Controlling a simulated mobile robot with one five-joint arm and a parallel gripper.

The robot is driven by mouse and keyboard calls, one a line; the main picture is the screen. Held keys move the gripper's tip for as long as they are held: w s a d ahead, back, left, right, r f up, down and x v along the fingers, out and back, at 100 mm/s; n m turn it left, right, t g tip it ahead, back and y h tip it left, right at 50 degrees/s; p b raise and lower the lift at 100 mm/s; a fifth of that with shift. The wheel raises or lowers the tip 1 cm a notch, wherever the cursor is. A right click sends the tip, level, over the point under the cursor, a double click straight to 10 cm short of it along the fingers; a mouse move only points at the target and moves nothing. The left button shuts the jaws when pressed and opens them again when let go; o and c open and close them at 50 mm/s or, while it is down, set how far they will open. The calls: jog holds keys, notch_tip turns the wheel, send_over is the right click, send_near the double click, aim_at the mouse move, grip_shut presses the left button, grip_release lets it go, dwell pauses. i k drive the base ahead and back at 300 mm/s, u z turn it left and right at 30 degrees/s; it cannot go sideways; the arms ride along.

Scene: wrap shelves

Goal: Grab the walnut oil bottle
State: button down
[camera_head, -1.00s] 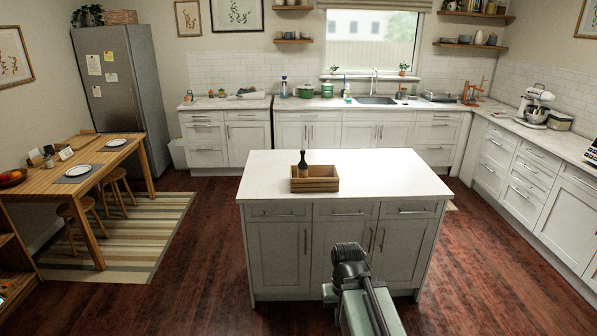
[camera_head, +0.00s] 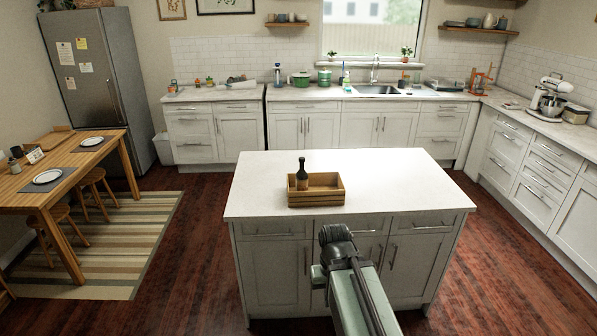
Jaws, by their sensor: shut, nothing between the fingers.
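A dark bottle with a slim neck (camera_head: 302,184) stands upright at the left end of a small wooden crate (camera_head: 325,201). It is the only bottle in the crate, and its label is too small to read. The crate sits near the front edge of the white island top (camera_head: 400,185). My gripper (camera_head: 335,233), at the dark end of my arm, is shut and empty. It shows in front of the island, below and right of the bottle in the picture, and apart from it. Its fingertips are not clearly visible.
The island's cabinet front (camera_head: 275,275) faces me. Right of the crate the island top is bare. A wooden dining table (camera_head: 65,165) with stools and a striped rug (camera_head: 120,240) lie to the left. Counters (camera_head: 420,94) line the back and right walls.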

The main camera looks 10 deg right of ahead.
aim_at(301, 177)
jog(key=z, duration=1.4)
jog(key=i, duration=2.45)
jog(key=u, duration=4.65)
jog(key=i, duration=0.55)
jog(key=u, duration=0.05)
